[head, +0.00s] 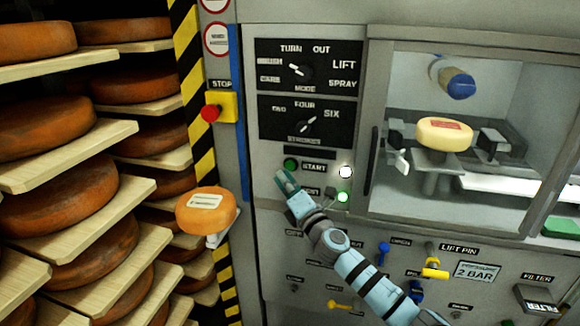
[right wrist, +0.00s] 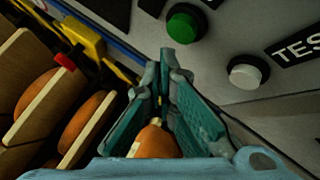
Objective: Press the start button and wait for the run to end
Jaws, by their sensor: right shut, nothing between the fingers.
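The green start button (head: 290,164) sits on the grey machine panel beside the START label. In the right wrist view the green button (right wrist: 185,24) stands just beyond the fingertips, with a visible gap. My right gripper (head: 281,176) is shut and empty, just below the start button in the head view; its fingers also show in the right wrist view (right wrist: 166,62). A white button (right wrist: 245,74) beside a TEST label is to the right of the fingers. Two indicator lamps, one white (head: 345,172) and one green (head: 343,197), look bright. My left gripper is not in view.
A red stop button (head: 211,113) on a yellow box is at upper left. Mode (head: 299,70) and lower (head: 308,125) knobs are above. A labelled cheese (head: 444,134) sits behind the window; another (head: 206,210) rests outside. Shelves of cheese wheels (head: 60,200) fill the left.

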